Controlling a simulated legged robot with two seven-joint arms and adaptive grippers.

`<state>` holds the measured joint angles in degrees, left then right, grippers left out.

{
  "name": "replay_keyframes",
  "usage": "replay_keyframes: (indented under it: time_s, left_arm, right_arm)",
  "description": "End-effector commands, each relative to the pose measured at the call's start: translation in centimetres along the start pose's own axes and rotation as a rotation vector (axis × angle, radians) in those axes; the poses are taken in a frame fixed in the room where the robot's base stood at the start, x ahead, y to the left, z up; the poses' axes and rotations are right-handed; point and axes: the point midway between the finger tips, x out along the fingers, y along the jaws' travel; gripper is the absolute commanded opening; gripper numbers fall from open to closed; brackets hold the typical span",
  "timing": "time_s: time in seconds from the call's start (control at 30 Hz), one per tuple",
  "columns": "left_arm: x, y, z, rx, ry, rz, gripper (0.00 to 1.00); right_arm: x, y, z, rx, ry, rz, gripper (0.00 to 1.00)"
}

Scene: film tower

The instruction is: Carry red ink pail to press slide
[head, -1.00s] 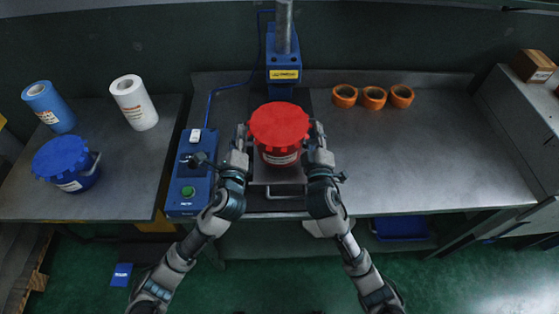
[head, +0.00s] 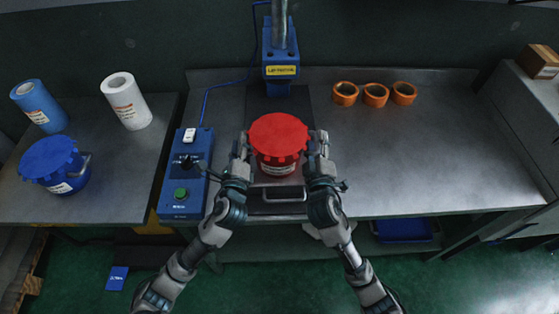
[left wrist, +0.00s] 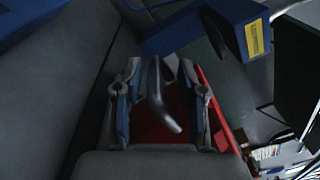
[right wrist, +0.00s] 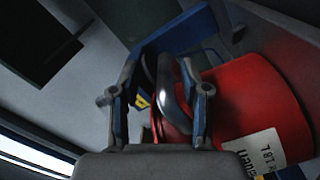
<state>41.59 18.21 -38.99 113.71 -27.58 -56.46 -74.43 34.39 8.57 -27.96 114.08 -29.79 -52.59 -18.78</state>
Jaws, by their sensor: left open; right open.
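The red ink pail (head: 278,140) stands upright with its lid on, over the dark press slide (head: 277,203) with its metal handle at the front. I cannot tell whether its base touches the slide. My left gripper (head: 243,146) is at the pail's left side and my right gripper (head: 317,143) at its right side. In the left wrist view the open fingers (left wrist: 158,95) straddle a grey side handle (left wrist: 158,95) of the pail. In the right wrist view the open fingers (right wrist: 158,95) straddle the other handle (right wrist: 178,90), beside the red wall.
The blue press head (head: 281,62) stands behind the pail. A blue control box (head: 183,178) with a green button is on the left. A blue pail (head: 55,165) and two rolls are on the left table. Orange rolls (head: 375,95) sit at the back right; the right tabletop is clear.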

Motion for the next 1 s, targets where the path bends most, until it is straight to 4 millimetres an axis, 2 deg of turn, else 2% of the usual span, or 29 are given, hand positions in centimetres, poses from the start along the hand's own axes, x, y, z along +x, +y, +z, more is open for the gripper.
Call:
replay_keyframes:
  time_s: [0.17,0.27,0.7,0.87,1.0]
  left_arm:
    - [-0.2,0.1,0.1,-0.002,0.001,-0.001,0.40]
    - [-1.1,0.2,0.1,-0.004,0.001,-0.001,0.40]
    - [-10.0,0.3,0.0,-0.003,0.001,0.001,0.40]
    - [-11.6,0.1,-0.1,-0.002,0.000,0.001,0.40]
    - [-11.9,0.3,0.0,-0.003,0.000,0.003,0.40]
  right_arm:
    - [0.0,-0.1,-0.1,-0.002,0.000,0.000,0.46]
    - [0.0,-0.1,-0.3,-0.004,0.000,0.000,0.46]
    - [0.0,-0.1,-0.2,-0.004,0.000,0.000,0.46]
    - [0.0,-0.1,-0.1,-0.002,0.000,0.000,0.46]
    - [-1.2,-0.3,-0.2,-0.003,0.001,-0.001,0.46]
